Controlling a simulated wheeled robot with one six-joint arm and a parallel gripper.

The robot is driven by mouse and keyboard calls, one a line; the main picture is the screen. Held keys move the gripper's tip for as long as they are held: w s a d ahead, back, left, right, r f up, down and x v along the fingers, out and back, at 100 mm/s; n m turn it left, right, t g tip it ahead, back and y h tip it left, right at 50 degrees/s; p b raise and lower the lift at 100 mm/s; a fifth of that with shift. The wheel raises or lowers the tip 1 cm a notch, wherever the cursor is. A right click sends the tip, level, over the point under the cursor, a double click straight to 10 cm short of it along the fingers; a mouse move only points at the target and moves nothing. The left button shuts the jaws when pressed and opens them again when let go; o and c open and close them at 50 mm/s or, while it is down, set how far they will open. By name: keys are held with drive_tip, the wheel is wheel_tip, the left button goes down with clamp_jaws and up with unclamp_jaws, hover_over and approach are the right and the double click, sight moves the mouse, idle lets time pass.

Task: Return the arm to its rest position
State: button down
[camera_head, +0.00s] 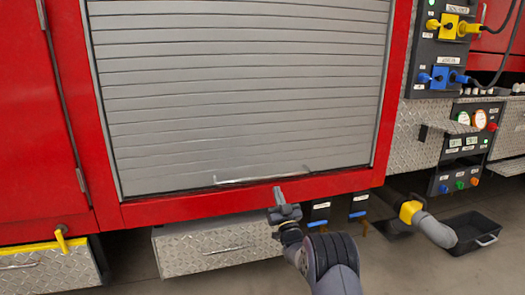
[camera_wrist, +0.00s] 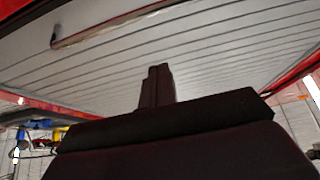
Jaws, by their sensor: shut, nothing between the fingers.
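My gripper (camera_head: 279,195) is in front of the red sill below the grey roller shutter (camera_head: 240,95), close to the shutter's bottom bar (camera_head: 262,178). Its fingers are together with nothing between them. In the wrist view my gripper's fingers (camera_wrist: 157,75) point up toward the slatted shutter (camera_wrist: 215,50), and the bar (camera_wrist: 120,20) crosses the top left. The shutter is down. I cannot tell the exact gap between my fingers and the red frame. My arm reaches in from the bottom of the head view.
A diamond-plate box (camera_head: 215,243) sits under the sill, left of my gripper. Further right are a hose fitting with a yellow collar (camera_head: 409,211), a black tray (camera_head: 470,232) and a control panel (camera_head: 468,145).

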drive_tip(key=w+a+r+b, duration=0.1)
drive_tip(key=w+a+b, duration=0.1)
drive_tip(key=w, duration=0.7)
drive_tip(key=shift+a+r+b, duration=0.25)
drive_tip(key=shift+b, duration=0.35)
idle(0.3)
